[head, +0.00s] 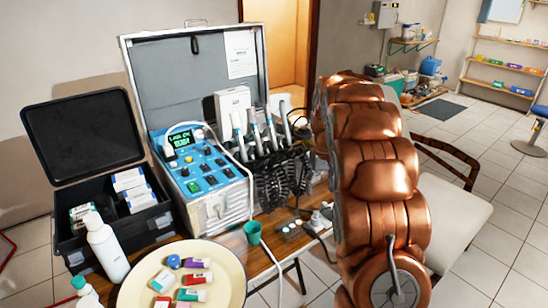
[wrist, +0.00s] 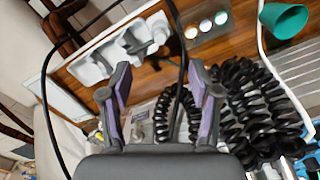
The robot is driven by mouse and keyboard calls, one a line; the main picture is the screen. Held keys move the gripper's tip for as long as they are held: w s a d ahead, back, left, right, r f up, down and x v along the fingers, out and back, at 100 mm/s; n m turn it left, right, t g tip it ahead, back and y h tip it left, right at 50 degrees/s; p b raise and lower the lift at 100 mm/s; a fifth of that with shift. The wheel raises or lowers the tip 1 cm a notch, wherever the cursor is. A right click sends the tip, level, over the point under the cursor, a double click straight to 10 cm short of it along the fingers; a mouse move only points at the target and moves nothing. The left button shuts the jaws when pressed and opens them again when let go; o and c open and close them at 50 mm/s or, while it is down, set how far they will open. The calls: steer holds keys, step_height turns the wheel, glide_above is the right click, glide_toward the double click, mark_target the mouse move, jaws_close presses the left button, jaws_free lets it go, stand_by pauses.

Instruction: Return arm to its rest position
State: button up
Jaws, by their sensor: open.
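My copper-coloured arm (head: 378,185) rises at the right of the dental table in the head view, folded upright in front of a chair. My gripper (wrist: 158,68) shows in the wrist view with its two purple-padded fingers spread apart. Nothing is held between the fingers. Beyond them are the wooden table top, a white holder (wrist: 125,48) and black coiled cords (wrist: 240,105). The gripper cannot be made out in the head view, where the arm hides that area.
The open dental case with its blue control panel (head: 200,160) stands left of the arm. A green cup (head: 253,232), a round tray (head: 228,268) with several tubes, and a white bottle (head: 106,245) are near the front. A chair (head: 462,205) stands right of the arm. Floor is free further right.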

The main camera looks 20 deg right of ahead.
steer(key=s+a+r+n+p, duration=0.1)
steer(key=s+a+r+p, duration=0.1)
steer(key=s+a+r, duration=0.45)
steer(key=s+a+r+p, duration=0.2)
steer(key=s+a+r, duration=0.1)
steer(key=s+a, duration=0.6)
steer(key=s+a+n+g+p, duration=0.1)
steer(key=s+a, duration=0.3)
steer(key=s, duration=0.7)
steer(key=s+a+p, duration=0.1)
steer(key=s+a, duration=0.3)
steer(key=s, duration=0.7)
steer(key=shift+a+n+g+p, duration=0.25)
steer(key=shift+n+g+p, duration=0.1)
steer(key=shift+n+g, duration=0.05)
steer(key=shift+f, duration=0.1)
